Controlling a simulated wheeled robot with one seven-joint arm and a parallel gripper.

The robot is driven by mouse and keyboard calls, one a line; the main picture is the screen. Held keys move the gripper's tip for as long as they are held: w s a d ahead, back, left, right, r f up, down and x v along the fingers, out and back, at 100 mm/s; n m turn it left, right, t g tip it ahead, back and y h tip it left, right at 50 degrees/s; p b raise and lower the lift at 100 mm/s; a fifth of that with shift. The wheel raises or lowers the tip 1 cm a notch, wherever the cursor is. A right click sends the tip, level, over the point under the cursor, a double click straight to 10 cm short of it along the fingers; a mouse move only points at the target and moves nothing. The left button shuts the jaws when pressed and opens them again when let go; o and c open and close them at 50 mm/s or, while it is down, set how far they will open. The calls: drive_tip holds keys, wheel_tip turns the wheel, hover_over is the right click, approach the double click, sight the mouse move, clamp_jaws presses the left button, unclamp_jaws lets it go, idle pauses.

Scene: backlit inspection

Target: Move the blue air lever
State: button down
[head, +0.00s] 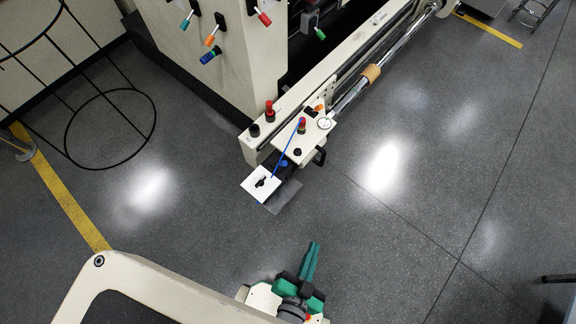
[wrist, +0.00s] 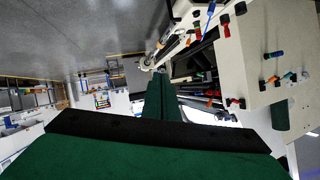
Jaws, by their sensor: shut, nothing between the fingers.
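The blue air lever (head: 209,57) is a short blue handle with a dark base on the cream machine panel, below an orange-handled lever. In the wrist view a blue lever (wrist: 273,54) juts from the cream panel at the right. My gripper (head: 314,245) is at the bottom of the head view, over open floor, well apart from the panel and the lever. Its green fingers are together with nothing between them. In the wrist view the gripper (wrist: 160,80) points towards the machine, and its green body hides the lower part.
Levers with teal (head: 186,22), orange (head: 210,40), red (head: 264,18) and green (head: 320,33) handles are nearby. A long cream rail (head: 340,60) with a small bracket juts towards me. A black wire frame (head: 110,90) stands left.

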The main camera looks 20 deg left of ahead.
sight(281, 164)
drive_tip(key=w+f+m+g+y, duration=0.1)
drive_tip(key=w+f+m+g, duration=0.1)
drive_tip(key=w+f+m, duration=0.35)
drive_tip(key=w+f+m+g, duration=0.1)
drive_tip(key=w+f+m, duration=0.1)
drive_tip(key=f, duration=0.6)
drive_tip(key=w+f+m+g+y, duration=0.1)
drive_tip(key=w+f+m+g, duration=0.1)
drive_tip(key=w+f+m, duration=0.3)
drive_tip(key=w+a+m+g+y, duration=0.55)
drive_tip(key=w+a+m, duration=0.3)
drive_tip(key=w, duration=0.55)
drive_tip(key=w+a+f, duration=0.5)
drive_tip(key=a+f, duration=0.1)
drive_tip(key=a, duration=0.3)
drive_tip(key=shift+a+n+t+y, duration=0.25)
drive_tip(key=shift+n+t+y, duration=0.1)
drive_tip(key=shift+n, duration=0.05)
drive_tip(key=shift+r, duration=0.1)
